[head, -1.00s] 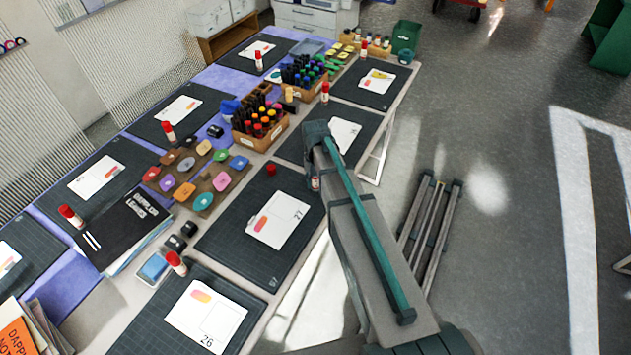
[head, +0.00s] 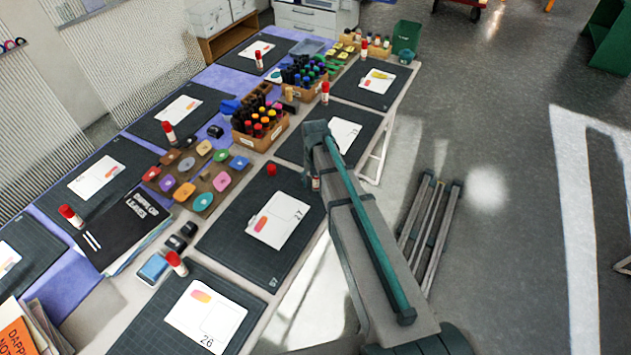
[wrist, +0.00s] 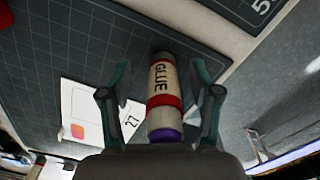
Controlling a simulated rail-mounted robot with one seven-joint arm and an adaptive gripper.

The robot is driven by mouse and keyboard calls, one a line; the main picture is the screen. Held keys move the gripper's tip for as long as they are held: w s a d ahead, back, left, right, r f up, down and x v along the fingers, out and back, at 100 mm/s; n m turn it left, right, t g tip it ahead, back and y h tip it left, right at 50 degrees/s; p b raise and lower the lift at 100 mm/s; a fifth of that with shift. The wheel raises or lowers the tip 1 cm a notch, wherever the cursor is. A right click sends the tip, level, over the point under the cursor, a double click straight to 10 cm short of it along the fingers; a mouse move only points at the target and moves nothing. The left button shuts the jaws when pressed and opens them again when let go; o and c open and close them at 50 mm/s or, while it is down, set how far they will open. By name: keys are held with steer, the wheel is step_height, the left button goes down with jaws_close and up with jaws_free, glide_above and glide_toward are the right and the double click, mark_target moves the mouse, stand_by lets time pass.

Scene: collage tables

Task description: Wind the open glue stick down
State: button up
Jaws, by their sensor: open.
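The open glue stick (wrist: 163,80) is in the wrist view, white with a "GLUE" label and a red band. A purple end, which looks like bare glue, faces my palm. My gripper (wrist: 160,68) is open, with one finger on each side of the glue stick and small gaps visible. In the head view only a small part of the glue stick (head: 316,184) shows beside my arm, which hides my gripper. A red cap (head: 271,169) stands apart on the dark mat with card 27.
Card 27 (head: 278,219) lies on its mat (head: 236,240). Other capped glue sticks stand by other mats, one near card 26 (head: 177,263). Stamps (head: 203,201) and a marker box (head: 260,139) are left of my arm. The table's right edge is close to the glue stick.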

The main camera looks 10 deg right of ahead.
steer(key=m, duration=0.6)
steer(key=shift+d, duration=0.1)
steer(key=m, duration=0.6)
steer(key=shift+d+m, duration=0.1)
steer(key=shift+m, duration=0.3)
steer(key=m, duration=0.7)
steer(key=shift+s, duration=0.1)
steer(key=m, duration=0.6)
steer(key=shift+d, duration=0.1)
steer(key=c, duration=1.2)
